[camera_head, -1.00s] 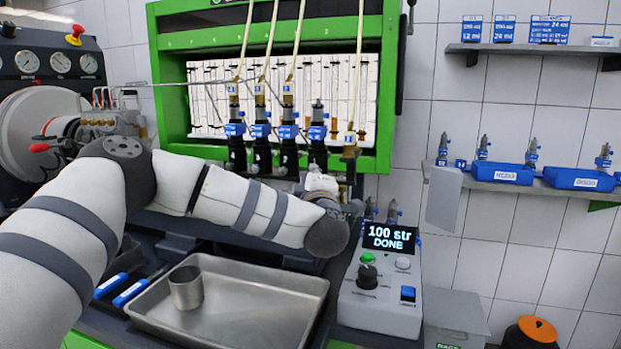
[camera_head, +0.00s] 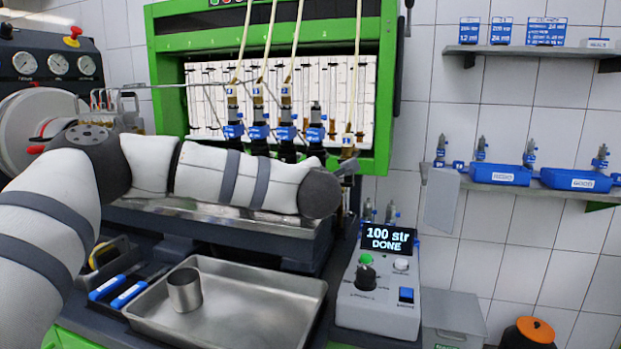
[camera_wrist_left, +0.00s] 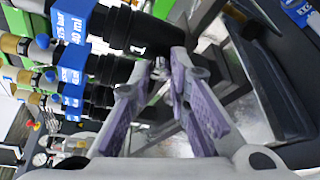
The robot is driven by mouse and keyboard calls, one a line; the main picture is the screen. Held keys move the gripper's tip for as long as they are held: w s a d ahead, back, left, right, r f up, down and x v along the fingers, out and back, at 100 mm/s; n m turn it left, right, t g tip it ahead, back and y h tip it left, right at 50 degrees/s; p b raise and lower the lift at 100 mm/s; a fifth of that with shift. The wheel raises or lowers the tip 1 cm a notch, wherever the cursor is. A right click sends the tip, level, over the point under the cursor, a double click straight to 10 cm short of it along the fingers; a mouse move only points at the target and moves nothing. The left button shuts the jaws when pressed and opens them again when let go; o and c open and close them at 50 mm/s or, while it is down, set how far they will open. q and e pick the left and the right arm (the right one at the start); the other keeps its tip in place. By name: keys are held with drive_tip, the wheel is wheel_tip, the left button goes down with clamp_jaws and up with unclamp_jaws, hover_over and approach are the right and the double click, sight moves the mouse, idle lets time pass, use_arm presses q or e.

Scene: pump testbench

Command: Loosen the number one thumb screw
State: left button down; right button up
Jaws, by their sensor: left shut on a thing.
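A row of injectors with blue labels (camera_head: 286,133) stands under the green frame; my left forearm covers their lower parts in the head view. In the left wrist view the nearest injector (camera_wrist_left: 140,32) has a black body and a "40 ml" label, with further ones beside it. My left gripper (camera_wrist_left: 165,75), with purple pads, is just beside the tip of that injector. Its fingertips are close together on a small metal thumb screw, mostly hidden between them. I cannot read a number on it. In the head view the gripper is mostly behind my wrist. My right gripper is not in view.
A metal tray (camera_head: 313,290) with a steel cup (camera_head: 185,290) is below my arm. A control box (camera_head: 380,300) reading "100 str DONE" stands to the right. The green frame (camera_head: 388,100) is behind the arm. Wall shelves (camera_head: 540,188) hold blue bins.

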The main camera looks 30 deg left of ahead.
use_arm(q)
drive_tip(key=shift+r, duration=0.25)
drive_tip(key=c, duration=1.5)
unclamp_jaws()
drive_tip(key=shift+f, duration=0.15)
drive_tip(key=v, duration=1.2)
